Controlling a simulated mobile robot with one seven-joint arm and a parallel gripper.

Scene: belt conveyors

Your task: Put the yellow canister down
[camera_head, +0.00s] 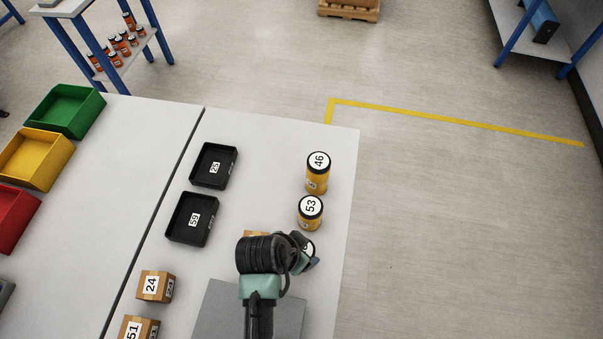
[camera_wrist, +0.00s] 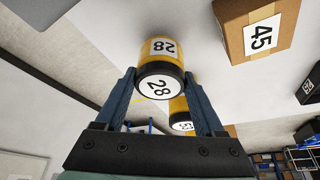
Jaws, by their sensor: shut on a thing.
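A yellow canister with a black lid and the number 28 (camera_wrist: 160,60) is between the two fingers of my gripper (camera_wrist: 160,76) in the wrist view. The gripper is shut on it. In the head view my wrist hides most of this canister; part of its white lid label (camera_head: 309,248) shows. It is near the table's right edge, in front of canister 53 (camera_head: 310,212). I cannot tell whether its base touches the table. Canister 46 (camera_head: 318,172) stands upright behind 53. Canister 53 also shows behind the held one in the wrist view (camera_wrist: 179,108).
Box 45 (camera_wrist: 262,30) is close by on the table. Black trays 25 (camera_head: 215,165) and 59 (camera_head: 193,218) lie to the left, with boxes 24 (camera_head: 156,286) and 51 (camera_head: 139,328) nearer. The table's right edge is close to the canisters. Coloured bins (camera_head: 37,158) are far left.

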